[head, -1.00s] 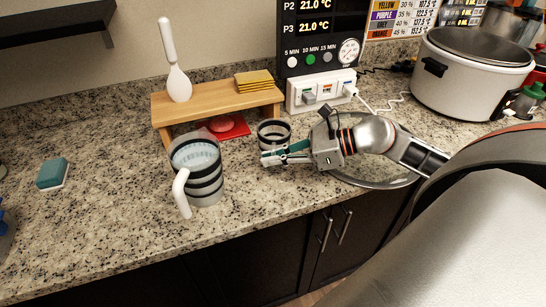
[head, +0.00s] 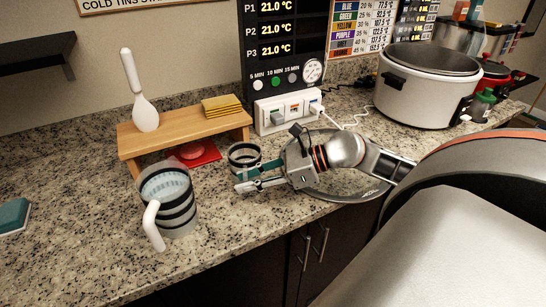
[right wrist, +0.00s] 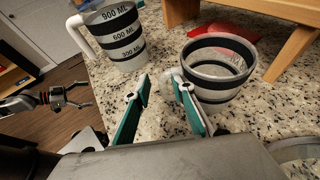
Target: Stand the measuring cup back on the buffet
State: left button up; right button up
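A large clear measuring cup (head: 176,215) with black bands and a white handle stands upright on the granite buffet (head: 90,245). The right wrist view shows ML marks on this cup (right wrist: 121,42). A smaller black-banded cup (head: 243,158) stands upright to its right; its handle shows in the right wrist view (right wrist: 217,70). My right gripper (head: 241,182) is open in front of the smaller cup. In the right wrist view its fingers (right wrist: 162,88) are apart, with the small cup's handle by the right finger; contact is unclear. My left gripper (right wrist: 82,96) appears open, away from the buffet.
A glass lid (head: 345,188) lies under my right arm. A white cooker (head: 425,90) stands right.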

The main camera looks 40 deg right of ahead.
jog(key=b+v, duration=0.1)
jog(key=v, duration=1)
jog(key=shift+s+r, duration=0.1)
dwell(0.4)
